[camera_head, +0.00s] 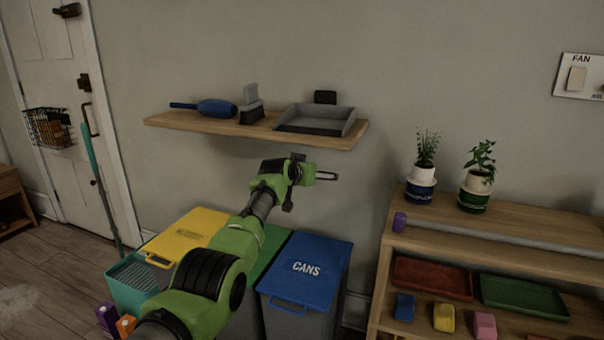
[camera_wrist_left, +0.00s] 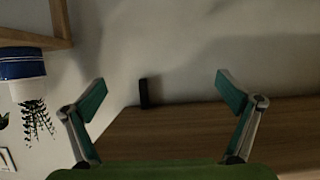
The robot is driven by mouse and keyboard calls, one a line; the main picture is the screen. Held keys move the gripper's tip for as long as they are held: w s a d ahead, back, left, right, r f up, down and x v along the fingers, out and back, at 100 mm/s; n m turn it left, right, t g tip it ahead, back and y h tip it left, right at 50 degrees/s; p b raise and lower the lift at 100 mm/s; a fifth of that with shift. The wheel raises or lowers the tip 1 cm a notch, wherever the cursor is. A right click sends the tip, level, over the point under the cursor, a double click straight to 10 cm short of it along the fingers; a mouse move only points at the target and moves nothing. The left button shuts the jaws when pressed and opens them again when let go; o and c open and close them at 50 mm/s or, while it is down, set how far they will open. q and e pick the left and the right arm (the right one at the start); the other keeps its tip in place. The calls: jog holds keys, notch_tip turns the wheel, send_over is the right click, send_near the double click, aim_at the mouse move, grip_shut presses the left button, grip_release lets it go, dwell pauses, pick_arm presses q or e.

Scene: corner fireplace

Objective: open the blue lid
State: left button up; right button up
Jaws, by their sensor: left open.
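The blue lid (camera_head: 322,262), marked "CANS", lies closed on a grey bin (camera_head: 277,320) in the head view. Its blue handle (camera_head: 289,305) is at the front edge. My left gripper (camera_head: 328,176) is above and behind the lid, near the wall, clearly apart from it and pointing right. In the left wrist view the gripper (camera_wrist_left: 163,92) has its two fingers spread wide with nothing between them. The lid does not show in that view. My right gripper is in neither view.
A wall shelf (camera_head: 165,123) with a dustpan (camera_head: 318,118) and brushes hangs above my left gripper. A yellow-lidded bin (camera_head: 190,232) stands left of the blue one. A wooden rack (camera_head: 540,222) with potted plants (camera_head: 421,180) stands at the right. Bare wall lies between.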

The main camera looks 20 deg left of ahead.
pick_arm(q)
jog(key=v, duration=1.1)
jog(key=shift+s, duration=0.2)
dwell(0.4)
